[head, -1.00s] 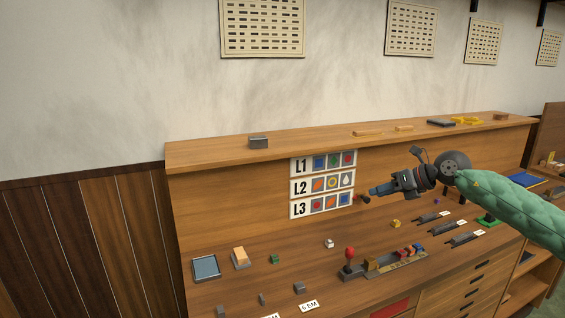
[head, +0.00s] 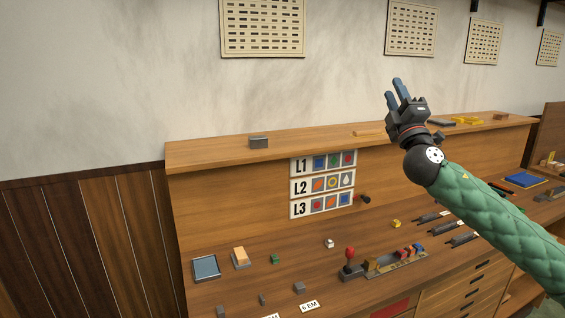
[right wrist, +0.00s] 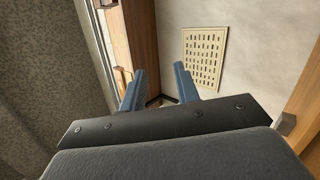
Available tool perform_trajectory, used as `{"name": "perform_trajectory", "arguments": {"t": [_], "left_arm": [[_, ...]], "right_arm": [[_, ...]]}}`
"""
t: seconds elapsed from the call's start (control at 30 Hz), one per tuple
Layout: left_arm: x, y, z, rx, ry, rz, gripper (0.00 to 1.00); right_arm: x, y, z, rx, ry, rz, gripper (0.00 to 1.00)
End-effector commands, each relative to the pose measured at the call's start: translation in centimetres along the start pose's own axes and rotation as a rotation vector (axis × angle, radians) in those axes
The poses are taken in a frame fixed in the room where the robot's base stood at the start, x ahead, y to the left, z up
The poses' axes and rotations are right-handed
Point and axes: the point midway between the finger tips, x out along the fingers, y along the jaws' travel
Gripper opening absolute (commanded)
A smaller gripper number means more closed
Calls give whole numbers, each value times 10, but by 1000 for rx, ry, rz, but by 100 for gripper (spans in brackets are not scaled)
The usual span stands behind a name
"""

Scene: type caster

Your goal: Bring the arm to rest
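My right gripper (head: 397,90) is raised in front of the wall above the bench's upper shelf, its fingers pointing up. Its two blue fingers stand apart with nothing between them. In the right wrist view the gripper (right wrist: 158,88) also shows open and empty. The green padded sleeve of my right arm comes in from the lower right. My left gripper is not in any view.
The wooden bench (head: 230,190) carries a composing stick-like holder with coloured blocks (head: 395,262), a red-knobbed lever (head: 349,254), a blue-topped tray (head: 206,267) and small blocks. A grey block (head: 258,142) sits on the upper shelf. A slotted panel (head: 262,28) hangs on the wall.

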Motion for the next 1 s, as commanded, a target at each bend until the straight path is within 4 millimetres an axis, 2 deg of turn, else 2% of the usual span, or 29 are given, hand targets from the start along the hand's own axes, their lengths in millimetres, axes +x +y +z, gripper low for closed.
{"name": "perform_trajectory", "arguments": {"t": [0.17, 0.4, 0.7, 1.0], "left_arm": [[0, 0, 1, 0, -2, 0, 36], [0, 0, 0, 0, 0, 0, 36], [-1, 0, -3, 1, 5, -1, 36], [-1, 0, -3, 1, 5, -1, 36]], "right_arm": [[-38, -38, 12, 201, -267, -129, 32], [-125, -115, 10, 420, -581, -402, 32], [-247, -190, -20, 593, -827, -741, 32], [-361, -235, -60, 734, -965, -1013, 32]]}}
